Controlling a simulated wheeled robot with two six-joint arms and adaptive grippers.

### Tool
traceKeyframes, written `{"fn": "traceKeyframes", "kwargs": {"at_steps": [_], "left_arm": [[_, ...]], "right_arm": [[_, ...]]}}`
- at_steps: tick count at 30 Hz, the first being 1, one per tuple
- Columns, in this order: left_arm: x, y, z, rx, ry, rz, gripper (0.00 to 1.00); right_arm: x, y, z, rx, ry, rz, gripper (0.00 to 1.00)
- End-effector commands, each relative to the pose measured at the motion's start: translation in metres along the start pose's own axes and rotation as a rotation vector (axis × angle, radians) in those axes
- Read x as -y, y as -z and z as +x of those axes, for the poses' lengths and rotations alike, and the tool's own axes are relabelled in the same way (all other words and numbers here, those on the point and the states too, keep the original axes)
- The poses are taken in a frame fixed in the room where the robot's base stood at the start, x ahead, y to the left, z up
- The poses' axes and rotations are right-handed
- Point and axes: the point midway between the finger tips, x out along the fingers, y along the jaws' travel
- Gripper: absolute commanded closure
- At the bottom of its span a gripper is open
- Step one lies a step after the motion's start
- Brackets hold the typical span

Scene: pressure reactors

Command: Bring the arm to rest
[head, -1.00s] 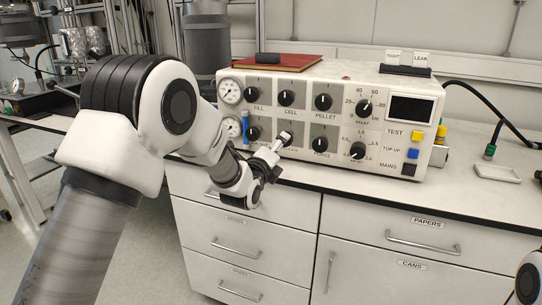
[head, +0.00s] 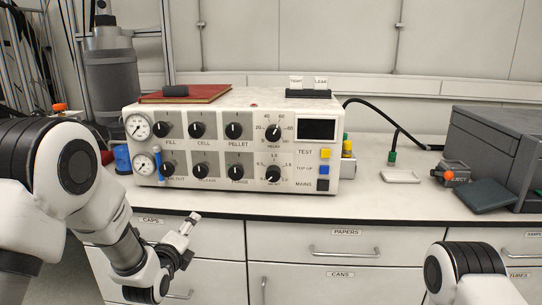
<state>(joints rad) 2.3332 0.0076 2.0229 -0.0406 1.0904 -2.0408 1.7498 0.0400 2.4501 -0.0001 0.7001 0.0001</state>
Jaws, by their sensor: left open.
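My left gripper (head: 184,238) is in front of the drawers, just below the bench's front edge, at the end of my left arm, which comes in from the left. It is open, with nothing seen between its fingers. It is apart from the control box (head: 240,105), a white panel with several black knobs, two gauges and coloured buttons. Part of my right arm shows at the bottom right; its gripper is outside the view.
The bench top (head: 400,205) is clear in front of the box. Drawers labelled PAPERS (head: 345,245) and CANS are below it. A red book (head: 205,94) lies on the box. A white tray (head: 400,177) and a dark grey case (head: 500,150) are to the right.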

Motion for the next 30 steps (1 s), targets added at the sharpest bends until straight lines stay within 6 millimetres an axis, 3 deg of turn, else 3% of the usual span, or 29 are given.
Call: {"fn": "traceKeyframes", "kwargs": {"at_steps": [1,3,5,8,12,15,18,21,24,29,30], "left_arm": [[-0.043,0.021,-0.005,-0.037,-0.075,-0.005,0.30],[-0.099,0.050,-0.021,-0.090,-0.187,-0.018,0.30],[-0.145,0.073,-0.040,-0.133,-0.291,-0.059,0.30],[-0.217,0.110,-0.084,-0.182,-0.487,-0.203,0.30],[-0.302,0.154,-0.170,-0.161,-0.812,-0.511,0.30],[-0.344,0.178,-0.244,-0.039,-1.069,-0.790,0.30],[-0.361,0.189,-0.303,0.175,-1.268,-1.067,0.30],[-0.362,0.191,-0.333,0.391,-1.364,-1.283,0.30],[-0.362,0.191,-0.352,0.601,-1.409,-1.460,0.30],[-0.362,0.192,-0.360,0.919,-1.385,-1.720,0.30],[-0.336,0.179,-0.365,0.911,-1.385,-1.716,0.30]], "right_arm": [[0.000,0.000,0.000,0.000,0.000,0.000,0.59],[0.000,0.000,0.000,0.000,0.000,0.000,0.59],[0.000,0.000,0.000,0.000,0.000,0.000,0.59],[0.000,0.000,0.000,0.000,0.000,0.000,0.59],[0.000,0.000,0.000,0.000,0.000,0.000,0.59],[0.000,0.000,0.000,0.000,0.000,0.000,0.59],[0.000,0.000,0.000,0.000,0.000,0.000,0.59],[0.000,0.000,0.000,0.000,0.000,0.000,0.59],[0.000,0.000,0.000,0.000,0.000,0.000,0.59],[0.000,0.000,0.000,0.000,0.000,0.000,0.59],[0.000,-0.001,-0.029,0.002,0.000,0.000,0.59]]}}
